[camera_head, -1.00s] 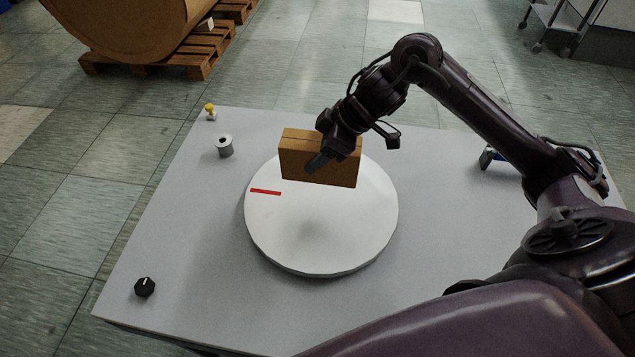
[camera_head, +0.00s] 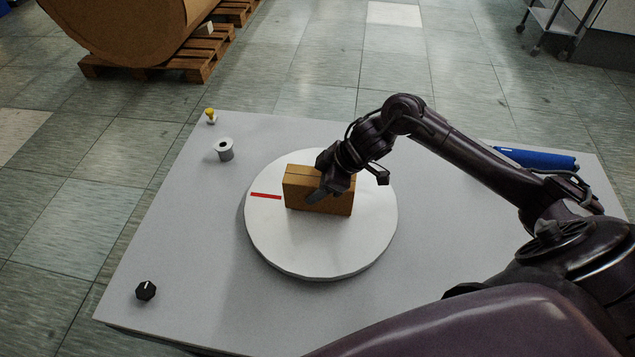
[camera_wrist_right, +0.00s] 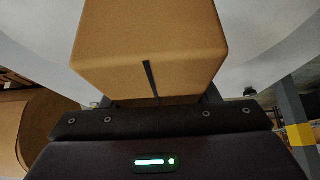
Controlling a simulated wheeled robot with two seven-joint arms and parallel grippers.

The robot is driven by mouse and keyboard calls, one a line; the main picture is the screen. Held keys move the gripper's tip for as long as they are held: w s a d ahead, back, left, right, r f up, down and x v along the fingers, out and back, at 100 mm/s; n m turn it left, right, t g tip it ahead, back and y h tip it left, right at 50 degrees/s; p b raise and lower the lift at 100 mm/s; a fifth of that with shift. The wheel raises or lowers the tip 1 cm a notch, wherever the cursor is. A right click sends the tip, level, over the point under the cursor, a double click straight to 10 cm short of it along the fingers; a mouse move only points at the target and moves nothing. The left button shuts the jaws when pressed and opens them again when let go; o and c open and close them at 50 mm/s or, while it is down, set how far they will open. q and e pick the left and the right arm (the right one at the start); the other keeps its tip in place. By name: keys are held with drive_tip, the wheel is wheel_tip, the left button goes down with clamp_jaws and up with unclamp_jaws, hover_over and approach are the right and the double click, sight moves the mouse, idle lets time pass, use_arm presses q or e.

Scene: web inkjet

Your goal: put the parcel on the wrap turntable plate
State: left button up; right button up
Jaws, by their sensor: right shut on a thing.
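The parcel (camera_head: 303,194) is a brown cardboard box with a dark line along its top. It is upright at the middle of the white round turntable plate (camera_head: 320,250), which has a red stripe left of the box. My right gripper (camera_head: 320,192) is shut on the parcel from above. Whether the parcel's underside touches the plate I cannot tell for sure. In the right wrist view the parcel (camera_wrist_right: 150,45) fills the space between the fingers. My left gripper is not in view.
A grey spool (camera_head: 224,150), a yellow-topped peg (camera_head: 210,116) and a black knob (camera_head: 146,291) are on the left of the grey table (camera_head: 190,240). A blue roll (camera_head: 535,158) lies at the back right, behind my right arm. The table's front left is mostly clear.

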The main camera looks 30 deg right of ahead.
drive_tip(key=o, duration=1.4)
drive_tip(key=shift+f, duration=0.1)
drive_tip(key=shift+c, duration=0.2)
drive_tip(key=shift+d+r, duration=0.1)
drive_tip(key=shift+r, duration=0.2)
drive_tip(key=b+v, duration=0.2)
drive_tip(key=v, duration=0.8)
drive_tip(key=shift+s+d+r, duration=0.15)
drive_tip(key=shift+d+r, duration=0.05)
drive_tip(key=shift+s+d+r, duration=0.15)
drive_tip(key=shift+s+r, duration=0.05)
drive_tip(key=shift+r, duration=0.3)
